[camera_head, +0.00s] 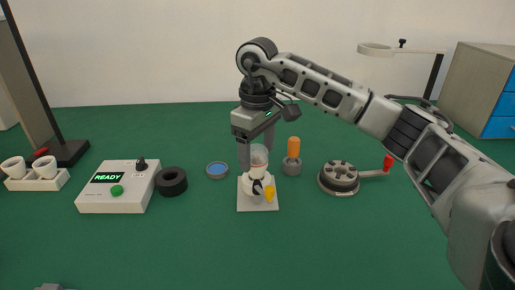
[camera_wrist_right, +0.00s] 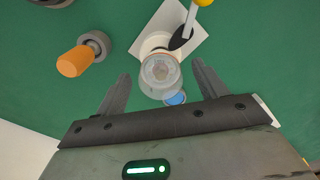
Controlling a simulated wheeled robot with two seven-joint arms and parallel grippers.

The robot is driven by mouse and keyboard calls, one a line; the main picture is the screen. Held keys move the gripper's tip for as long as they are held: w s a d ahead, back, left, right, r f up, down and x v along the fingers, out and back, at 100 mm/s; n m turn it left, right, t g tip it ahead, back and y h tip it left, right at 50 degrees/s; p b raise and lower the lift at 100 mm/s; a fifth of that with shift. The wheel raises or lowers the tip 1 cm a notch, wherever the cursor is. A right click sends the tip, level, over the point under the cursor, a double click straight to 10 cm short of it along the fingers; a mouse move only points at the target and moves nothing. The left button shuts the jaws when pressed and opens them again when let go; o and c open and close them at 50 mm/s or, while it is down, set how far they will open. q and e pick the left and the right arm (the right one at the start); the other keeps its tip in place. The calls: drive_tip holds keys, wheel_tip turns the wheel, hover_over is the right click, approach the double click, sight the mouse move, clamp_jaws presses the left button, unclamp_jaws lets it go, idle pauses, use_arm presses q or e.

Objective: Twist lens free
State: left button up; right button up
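The clear, cup-shaped lens (camera_head: 259,158) sits upright on a white fixture (camera_head: 247,184) on a square white plate (camera_head: 258,205). The fixture has a dark part and a yellow-tipped lever (camera_head: 269,193). My right gripper (camera_head: 257,150) points down from above with its fingers on either side of the lens. In the right wrist view the lens (camera_wrist_right: 160,75) lies between the two open fingers, with a gap on each side. A small grey piece at the bottom left edge of the head view may be part of my left gripper; its fingers are not visible.
An orange-topped piece (camera_head: 293,150) in a grey holder stands close right of the fixture. A round grey device (camera_head: 338,178) with a red-handled crank is farther right. Left are a blue-centred disc (camera_head: 217,170), black ring (camera_head: 171,182) and READY box (camera_head: 118,199). The front green surface is clear.

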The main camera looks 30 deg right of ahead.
sight(258, 149)
use_arm(q)
drive_tip(key=r+p, duration=0.1)
drive_tip(key=p, duration=0.3)
drive_tip(key=shift+a+r, duration=0.15)
drive_tip(key=shift+r, duration=0.15)
use_arm(e)
wheel_tip(258, 149, up, 16)
use_arm(q)
drive_tip(key=shift+r, duration=0.1)
